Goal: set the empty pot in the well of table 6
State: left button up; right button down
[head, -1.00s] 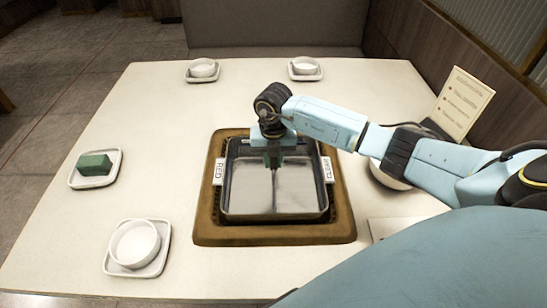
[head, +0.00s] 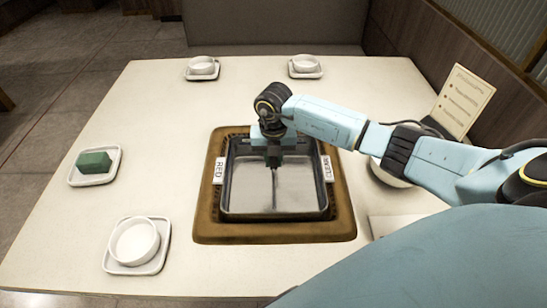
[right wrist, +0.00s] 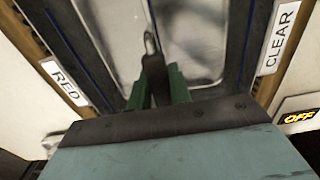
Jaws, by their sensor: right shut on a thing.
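The empty metal pot (head: 245,192) is a square pan with a thin upright divider (head: 275,190) down its middle. In the head view it sits within the brown-framed well (head: 205,225) in the table, looking about level. I cannot tell whether it rests on the well's bottom. My right gripper (head: 273,158) is over the pot's far half, pointing down, shut on the pot at its divider. In the right wrist view the green fingers (right wrist: 158,88) close around a dark upright part, and the pot's bare floor (right wrist: 190,35) shows. My left gripper is not in view.
White labels RED (head: 219,171) and CLEAR (head: 327,168) flank the pot. Around the white table (head: 150,95) stand bowls on saucers (head: 135,243), a saucer with a green block (head: 94,162) and a card stand (head: 463,100). An OFF display (right wrist: 299,116) shows beside the well.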

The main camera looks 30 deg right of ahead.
jog(key=c, duration=1.2)
grip_release()
jog(key=shift+o, duration=0.3)
jog(key=shift+s+f, duration=0.1)
jog(key=shift+f, duration=0.05)
jog(key=o, duration=0.7)
jog(key=shift+o, duration=0.2)
jog(key=shift+r+p, duration=1.4)
jog(key=shift+r, duration=0.25)
